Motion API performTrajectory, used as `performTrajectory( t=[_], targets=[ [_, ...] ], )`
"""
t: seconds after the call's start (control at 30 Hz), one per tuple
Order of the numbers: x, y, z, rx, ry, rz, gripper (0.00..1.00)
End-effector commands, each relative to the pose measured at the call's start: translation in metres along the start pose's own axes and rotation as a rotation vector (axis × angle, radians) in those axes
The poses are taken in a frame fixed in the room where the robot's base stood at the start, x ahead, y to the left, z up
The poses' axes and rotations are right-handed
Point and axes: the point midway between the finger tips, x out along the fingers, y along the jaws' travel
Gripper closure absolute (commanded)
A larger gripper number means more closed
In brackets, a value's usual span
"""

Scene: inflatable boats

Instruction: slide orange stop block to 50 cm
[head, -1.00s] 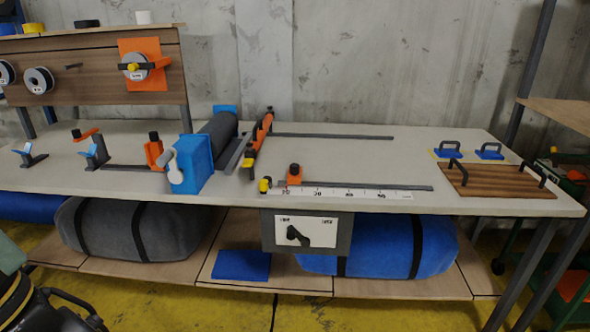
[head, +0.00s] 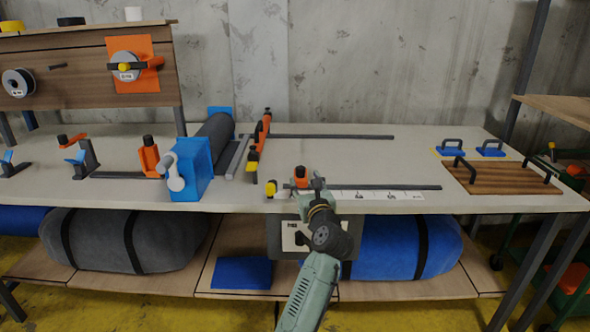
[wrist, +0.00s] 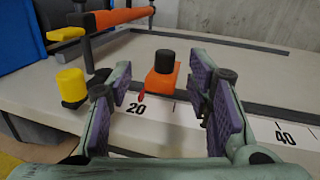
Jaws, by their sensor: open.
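The orange stop block (head: 301,173) with a black knob on top sits on a dark rail (head: 400,187) along the bench's front edge. Contact cannot be told.
A yellow knob (wrist: 71,86) stands at the rail's left end, close to the left finger. An orange clamp bar (head: 262,135) and blue block (head: 191,168) are farther left. The rail to the right is clear up to a wooden board (head: 500,178) with handles.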

Motion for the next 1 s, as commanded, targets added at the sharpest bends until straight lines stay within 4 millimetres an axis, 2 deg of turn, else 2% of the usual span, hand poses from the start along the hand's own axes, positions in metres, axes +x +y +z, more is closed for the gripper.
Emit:
performTrajectory(
  t=[0.07,0.17,0.27,0.5,0.7,1.0],
  targets=[
    [0.001,-0.008,-0.010,0.057,0.017,-0.002,0.54],
    [0.007,-0.010,-0.012,0.078,0.023,-0.002,0.54],
    [0.021,-0.009,-0.011,0.077,0.022,-0.001,0.54],
    [0.067,-0.009,-0.011,0.075,0.021,-0.001,0.54],
    [0.095,-0.009,-0.013,0.073,0.020,-0.002,0.54],
    [0.107,-0.009,-0.014,0.070,0.019,-0.004,0.54]
  ],
)
